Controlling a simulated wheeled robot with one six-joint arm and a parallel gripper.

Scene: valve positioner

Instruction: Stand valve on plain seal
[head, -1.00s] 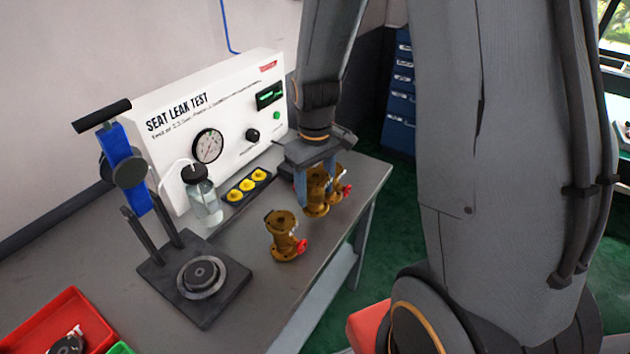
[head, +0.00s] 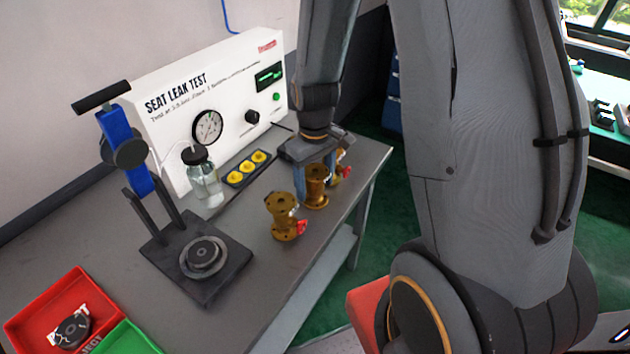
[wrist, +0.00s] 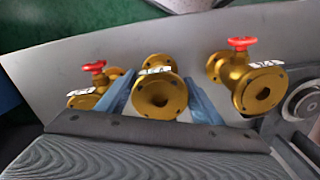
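Three brass flanged valves show in a row at the bench. My gripper (head: 314,187) is around the middle valve (head: 317,186), one blue finger on each side, and appears shut on it. In the wrist view this valve (wrist: 160,98) is between the fingers, its round flange facing the camera. Whether its base touches the bench is unclear. The left valve (head: 283,217) and right valve (head: 343,168) stand upright with red handles. A round black seat with a ring (head: 204,254) is on the clamp stand's plate; I cannot tell whether this is the plain seal.
The blue-post clamp stand (head: 132,150) rises behind the seat. A seat leak test panel (head: 215,110), glass bottle (head: 203,180) and tray of yellow caps (head: 247,167) stand behind. A red bin (head: 35,315) and green bin (head: 125,340) are front left. The bench's front right edge is close.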

